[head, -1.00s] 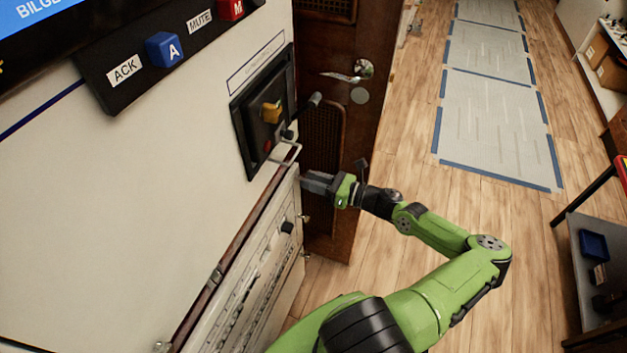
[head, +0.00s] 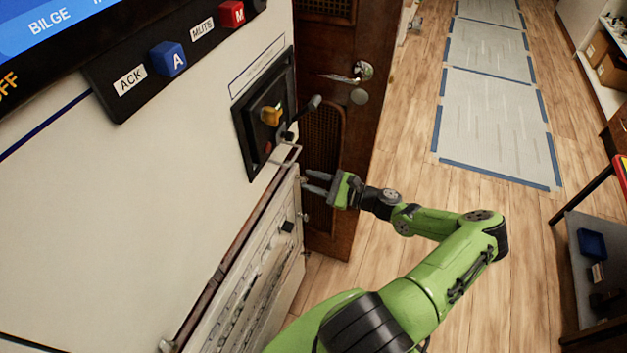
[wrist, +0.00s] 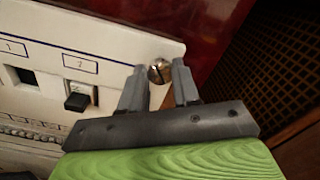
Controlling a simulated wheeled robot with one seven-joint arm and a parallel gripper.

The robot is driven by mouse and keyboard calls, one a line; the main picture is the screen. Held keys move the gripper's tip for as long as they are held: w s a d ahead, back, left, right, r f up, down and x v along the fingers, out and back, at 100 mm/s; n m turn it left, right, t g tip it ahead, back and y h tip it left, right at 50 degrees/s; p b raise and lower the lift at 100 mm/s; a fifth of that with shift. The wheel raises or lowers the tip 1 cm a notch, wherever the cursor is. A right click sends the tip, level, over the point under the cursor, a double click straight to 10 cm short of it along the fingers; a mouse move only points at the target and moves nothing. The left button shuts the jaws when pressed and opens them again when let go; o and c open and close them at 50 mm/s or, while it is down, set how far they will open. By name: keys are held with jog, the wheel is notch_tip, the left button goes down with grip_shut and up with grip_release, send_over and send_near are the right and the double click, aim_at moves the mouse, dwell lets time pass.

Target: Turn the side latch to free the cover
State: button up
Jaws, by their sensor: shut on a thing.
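The side latch (wrist: 158,72) is a small round brass piece with a slot at the right edge of the white cover (wrist: 110,55). My gripper (head: 306,181) reaches the cover's right edge from the right, its fingers level. In the wrist view my gripper (wrist: 161,69) has one finger on each side of the latch and is shut on it. The cover (head: 262,255) also shows in the head view as a pale panel with rows of breakers. The latch's contact faces are partly hidden by the fingertips.
Floor to the right is open, with taped grey sheets (head: 492,115).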

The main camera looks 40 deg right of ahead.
jog(key=n+b, duration=0.1)
jog(key=n, duration=0.3)
jog(key=shift+a+f+n, duration=0.1)
jog(key=shift+f+n, duration=0.05)
jog(key=shift+n, duration=0.15)
jog(key=shift+n+b, duration=0.85)
jog(key=shift+n, duration=1.65)
jog(key=o, duration=1.1)
jog(key=shift+c, duration=0.2)
jog(key=shift+s, duration=0.1)
jog(key=p+v, duration=0.1)
jog(key=v, duration=1.4)
jog(key=shift+s+d, duration=0.25)
